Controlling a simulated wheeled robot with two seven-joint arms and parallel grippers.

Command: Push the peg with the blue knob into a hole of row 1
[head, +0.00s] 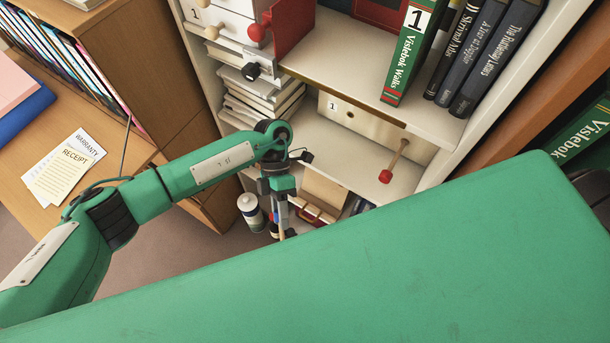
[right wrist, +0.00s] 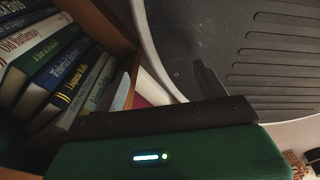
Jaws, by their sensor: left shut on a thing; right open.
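My left gripper (head: 284,222) points down in front of the lower shelves, shut on a thin piece. My right gripper (right wrist: 208,82) is open; only a dark finger shows in the right wrist view.
A white bottle (head: 250,210) stands low, left of the left gripper. Books (head: 490,50) stand upper right. A desk (head: 30,190) with papers is at left. Books (right wrist: 60,80) also stand left in the right wrist view.

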